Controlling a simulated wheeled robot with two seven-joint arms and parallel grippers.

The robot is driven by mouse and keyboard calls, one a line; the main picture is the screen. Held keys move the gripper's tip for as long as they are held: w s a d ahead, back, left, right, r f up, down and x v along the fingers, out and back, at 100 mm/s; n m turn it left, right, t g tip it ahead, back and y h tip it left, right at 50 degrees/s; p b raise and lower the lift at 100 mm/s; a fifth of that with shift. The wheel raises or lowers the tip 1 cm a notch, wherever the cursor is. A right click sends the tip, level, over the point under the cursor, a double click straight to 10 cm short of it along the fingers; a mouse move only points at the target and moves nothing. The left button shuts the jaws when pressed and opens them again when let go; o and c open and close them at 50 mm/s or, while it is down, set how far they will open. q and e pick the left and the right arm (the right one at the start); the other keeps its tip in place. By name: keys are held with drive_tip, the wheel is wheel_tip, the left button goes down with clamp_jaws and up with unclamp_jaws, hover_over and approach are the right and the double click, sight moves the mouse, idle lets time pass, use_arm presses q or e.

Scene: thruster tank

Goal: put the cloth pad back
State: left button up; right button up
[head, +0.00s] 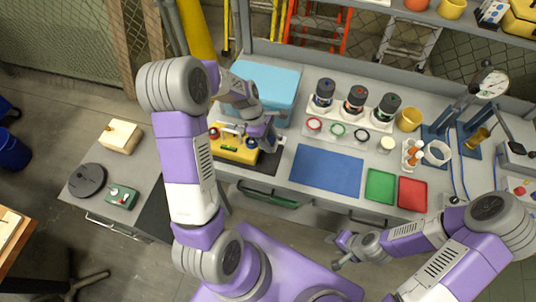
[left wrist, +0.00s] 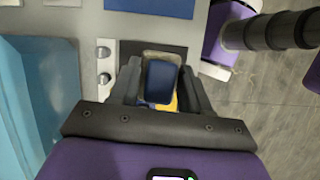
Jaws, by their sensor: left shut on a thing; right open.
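My left gripper (head: 268,143) is at the right end of a yellow block with knobs (head: 236,149) on the bench. In the left wrist view the left gripper (left wrist: 160,80) is shut on a dark blue, rounded piece (left wrist: 160,82), which may be the cloth pad. A pale rim shows around its far end and some yellow below it. In the head view the gripper mostly hides this piece. I cannot tell whether it touches the surface below. My right gripper (head: 336,252) is open and empty in front of the bench edge.
A light blue box (head: 268,86) stands behind the left gripper. A blue mat (head: 327,169), a green tray (head: 380,186) and a red tray (head: 412,193) lie to the right. Several dark-topped cylinders stand at the back. A side table (head: 95,208) is at the left.

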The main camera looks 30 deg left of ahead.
use_arm(q)
drive_tip(key=shift+a+n, duration=0.15)
drive_tip(key=shift+n, duration=0.25)
wheel_tip(320, 180, down, 6)
drive_tip(key=shift+w+r+b, duration=0.1)
drive_tip(key=shift+r+b, duration=0.15)
drive_tip(key=shift+b, duration=0.05)
wheel_tip(320, 180, down, 4)
drive_tip(key=shift+r, duration=0.2)
drive_tip(key=shift+f, duration=0.35)
drive_tip(key=shift+f, duration=0.15)
drive_tip(key=o, duration=0.9)
